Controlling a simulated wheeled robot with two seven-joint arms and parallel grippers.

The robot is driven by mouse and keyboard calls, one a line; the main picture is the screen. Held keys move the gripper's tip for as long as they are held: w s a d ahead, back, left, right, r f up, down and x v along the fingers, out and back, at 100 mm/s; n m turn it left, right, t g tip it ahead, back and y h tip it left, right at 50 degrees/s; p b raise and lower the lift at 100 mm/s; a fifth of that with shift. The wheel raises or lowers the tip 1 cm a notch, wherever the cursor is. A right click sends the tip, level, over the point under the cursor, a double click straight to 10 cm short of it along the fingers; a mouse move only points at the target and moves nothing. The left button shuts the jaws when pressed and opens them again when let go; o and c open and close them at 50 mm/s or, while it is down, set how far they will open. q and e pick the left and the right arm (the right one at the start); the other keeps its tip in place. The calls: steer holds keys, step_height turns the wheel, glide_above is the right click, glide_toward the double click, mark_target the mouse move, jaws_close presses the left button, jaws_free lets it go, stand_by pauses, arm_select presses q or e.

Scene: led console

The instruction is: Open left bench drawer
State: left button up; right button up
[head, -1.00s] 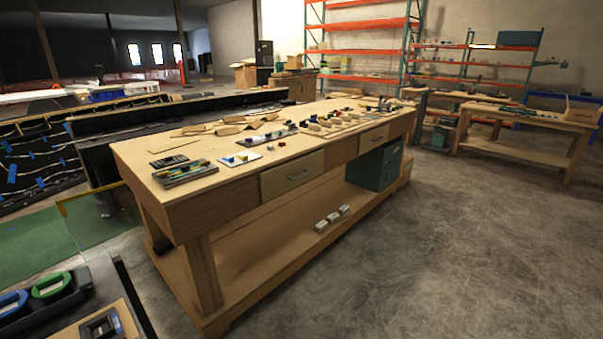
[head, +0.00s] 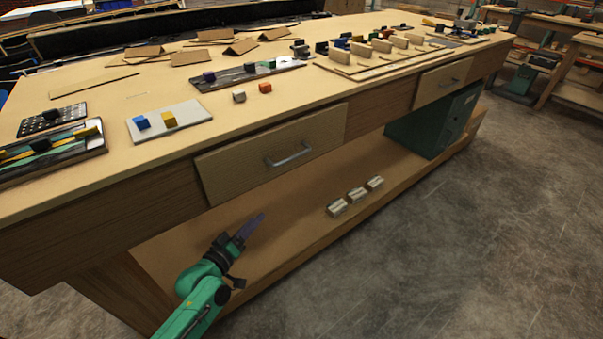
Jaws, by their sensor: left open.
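The left bench drawer (head: 240,172) is a pale wood front under the bench top, with a grey metal bar handle (head: 289,155). It looks shut, its front lying along the bench's apron. My left gripper (head: 252,226), on a green arm, is open and empty. In the picture it is below and left of the handle, apart from it, in front of the lower shelf. My right gripper is not in view.
The bench top (head: 235,122) carries trays, small coloured blocks and cardboard pieces. A second drawer (head: 443,82) is further right, by a green cabinet (head: 437,125). Several pale blocks (head: 357,195) lie on the lower shelf (head: 300,222). The right floor is clear.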

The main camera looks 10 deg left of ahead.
arm_select(q)
steer(key=d+r+t+h+b, duration=0.1)
steer(key=d+r+t+h, duration=0.15)
steer(key=r, duration=0.45)
steer(key=n, duration=0.1)
glide_toward(297, 155)
steer(key=shift+t+h, duration=0.25)
steer(key=shift+h, duration=0.1)
steer(key=x, duration=0.3)
steer(key=p+x, duration=0.1)
steer(key=x, duration=0.3)
steer(key=f+x, duration=0.1)
steer(key=x, duration=0.2)
steer(key=shift+w+a+p, duration=0.1)
steer(key=shift+w+p, duration=0.25)
jaws_close()
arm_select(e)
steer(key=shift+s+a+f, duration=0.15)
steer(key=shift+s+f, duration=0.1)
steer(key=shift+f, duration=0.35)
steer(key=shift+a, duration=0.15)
